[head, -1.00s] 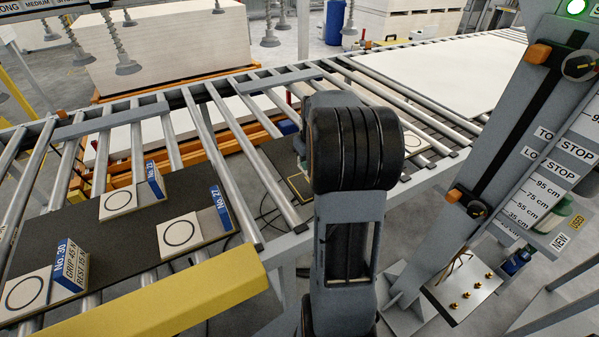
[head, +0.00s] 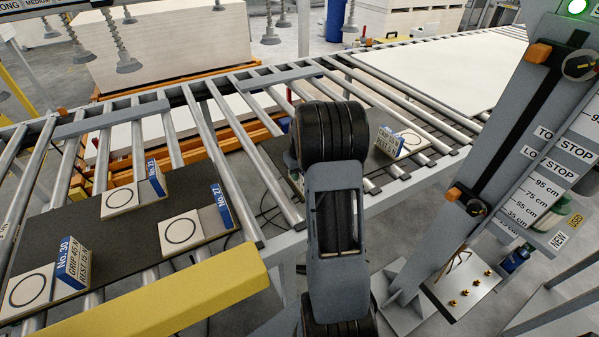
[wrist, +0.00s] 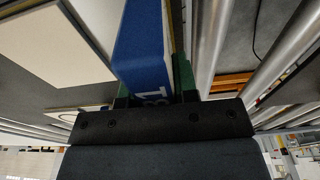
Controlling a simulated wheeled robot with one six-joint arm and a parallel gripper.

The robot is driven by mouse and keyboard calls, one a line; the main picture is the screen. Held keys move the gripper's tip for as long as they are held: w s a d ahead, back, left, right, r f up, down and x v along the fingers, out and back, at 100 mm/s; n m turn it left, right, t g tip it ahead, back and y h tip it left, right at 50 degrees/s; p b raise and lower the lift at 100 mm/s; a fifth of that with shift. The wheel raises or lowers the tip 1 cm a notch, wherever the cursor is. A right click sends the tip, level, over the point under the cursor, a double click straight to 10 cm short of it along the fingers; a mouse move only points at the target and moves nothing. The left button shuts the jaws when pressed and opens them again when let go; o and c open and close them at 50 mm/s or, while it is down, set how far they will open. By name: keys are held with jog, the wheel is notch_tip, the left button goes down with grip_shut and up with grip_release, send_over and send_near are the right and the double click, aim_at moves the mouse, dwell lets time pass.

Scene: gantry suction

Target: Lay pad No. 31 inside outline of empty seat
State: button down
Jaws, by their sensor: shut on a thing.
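Pad No. 31 shows in the wrist view as a blue label block (wrist: 143,45) with "31" partly readable. My gripper (wrist: 153,88) is shut on this block, with a green finger on each side. A pale plate lies left of the block, above a dark board. In the head view my arm covers the gripper and most of the near part of the right dark board (head: 275,150). A small pale patch shows at the arm's left edge there; I cannot tell what it is. The empty seat's outline is hidden, and contact between pad and board cannot be judged.
A pad with a blue label (head: 390,141) stands on the right board's far end. A yellow beam (head: 165,305) is in front; a scale post (head: 520,150) stands right.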

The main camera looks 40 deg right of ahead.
jog(key=shift+f, duration=0.1)
jog(key=c, duration=0.9)
grip_release()
